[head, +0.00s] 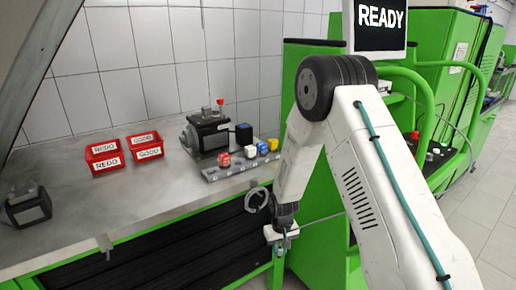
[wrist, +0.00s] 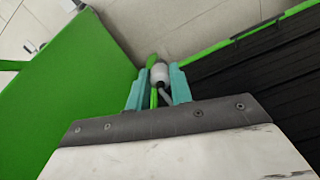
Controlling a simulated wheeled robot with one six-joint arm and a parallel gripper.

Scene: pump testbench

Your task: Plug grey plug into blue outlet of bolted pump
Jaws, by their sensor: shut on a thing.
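My gripper (wrist: 158,88) has teal fingers shut on a grey plug (wrist: 160,73) with a cable. In the head view my gripper (head: 284,238) hangs in front of the bench's front edge, below the bench top; the plug is too small to make out there. A dark pump (head: 207,133) with a red-topped fitting stands on the bench, up and left of my gripper and well apart from it. A second dark pump (head: 28,206) sits at the far left. I cannot tell bolts or a blue outlet on either pump.
A grey strip (head: 230,170) with red, white, yellow and blue pieces lies before that pump. A green cabinet (head: 305,90) stands behind my arm. The bench front-left is clear.

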